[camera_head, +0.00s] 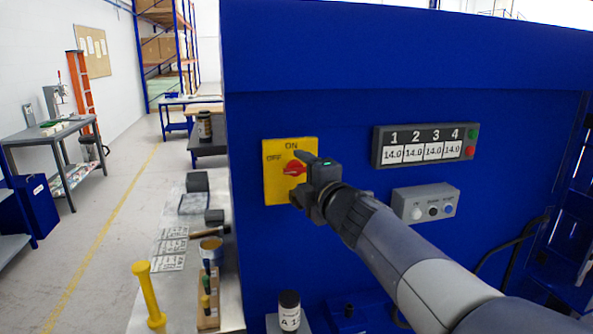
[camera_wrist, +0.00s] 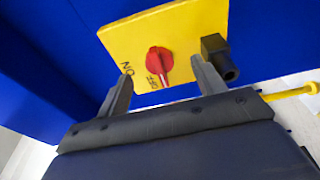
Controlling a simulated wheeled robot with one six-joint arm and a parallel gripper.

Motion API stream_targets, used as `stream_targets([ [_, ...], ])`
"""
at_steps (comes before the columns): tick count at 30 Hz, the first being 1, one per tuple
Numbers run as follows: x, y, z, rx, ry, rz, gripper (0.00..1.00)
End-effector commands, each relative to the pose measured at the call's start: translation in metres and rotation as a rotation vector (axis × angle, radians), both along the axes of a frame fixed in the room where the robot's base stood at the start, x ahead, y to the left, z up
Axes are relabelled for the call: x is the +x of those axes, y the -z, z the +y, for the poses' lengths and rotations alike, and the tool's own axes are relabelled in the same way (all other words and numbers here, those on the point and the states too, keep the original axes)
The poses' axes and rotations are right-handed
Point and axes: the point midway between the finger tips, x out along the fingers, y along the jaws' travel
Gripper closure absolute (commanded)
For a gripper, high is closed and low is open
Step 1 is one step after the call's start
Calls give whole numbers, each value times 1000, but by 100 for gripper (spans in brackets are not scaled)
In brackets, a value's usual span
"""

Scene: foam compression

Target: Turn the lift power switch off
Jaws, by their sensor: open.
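The lift power switch is a yellow plate (camera_head: 272,186) on the blue machine panel, marked ON at the top and OFF at the left. Its red knob (camera_head: 293,168) is partly covered by my gripper (camera_head: 301,172). In the wrist view the red knob (camera_wrist: 155,59) stands in front of the yellow plate (camera_wrist: 186,33). A pale line on the knob points down in that view, close to the OFF marking. My gripper (camera_wrist: 163,78) is open there, with one finger at each side of the knob's lower end. I see no clear contact between fingers and knob.
A display marked 1 to 4 (camera_head: 425,146) and a grey button box (camera_head: 426,203) are right of the switch. A bench (camera_head: 185,247) with a yellow-handled tool (camera_head: 147,291) and cans stands left. A black block (camera_wrist: 217,57) shows beside the right finger.

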Motion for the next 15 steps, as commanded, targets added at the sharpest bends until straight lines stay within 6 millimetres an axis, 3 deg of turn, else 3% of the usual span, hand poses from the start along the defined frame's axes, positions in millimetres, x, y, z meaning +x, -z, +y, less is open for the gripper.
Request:
stream_targets([
  [9, -1, 0, 0, 0, 0, 0, 35],
  [15, -13, -1, -4, 0, 0, -1, 35],
])
